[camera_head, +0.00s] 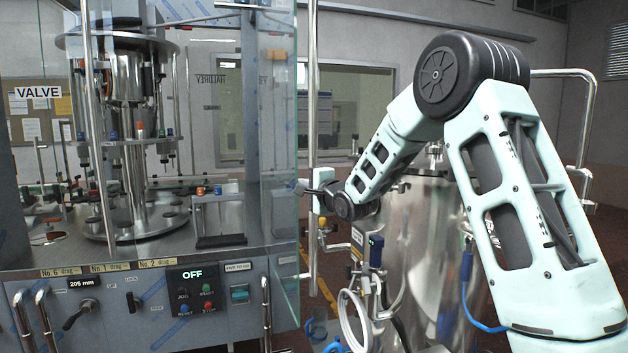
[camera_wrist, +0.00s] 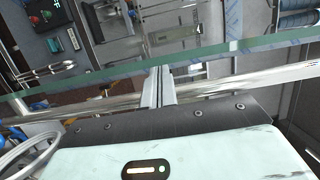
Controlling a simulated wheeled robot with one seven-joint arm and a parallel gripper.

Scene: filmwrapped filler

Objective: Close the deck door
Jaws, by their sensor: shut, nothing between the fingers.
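The deck door is a clear glass panel (camera_head: 281,120) swung out from the filling machine's front, standing open toward me. A long upright chrome bar (camera_head: 312,95) stands along its right side. In the wrist view the glass shows as a greenish edge (camera_wrist: 100,78) crossing the picture, with the chrome bar (camera_wrist: 225,88) near it. My gripper (camera_head: 301,187) is at the outer right side of the panel, beside the bar. In the wrist view my gripper (camera_wrist: 158,76) is shut and empty, with its tips at the glass edge. I cannot tell whether they touch it.
The machine deck (camera_head: 200,235) holds a steel turret and several small parts. The control panel (camera_head: 195,287) reads OFF. A steel tank (camera_head: 425,235) with hoses stands right of the door, below my arm. Several bent handles line the machine's front.

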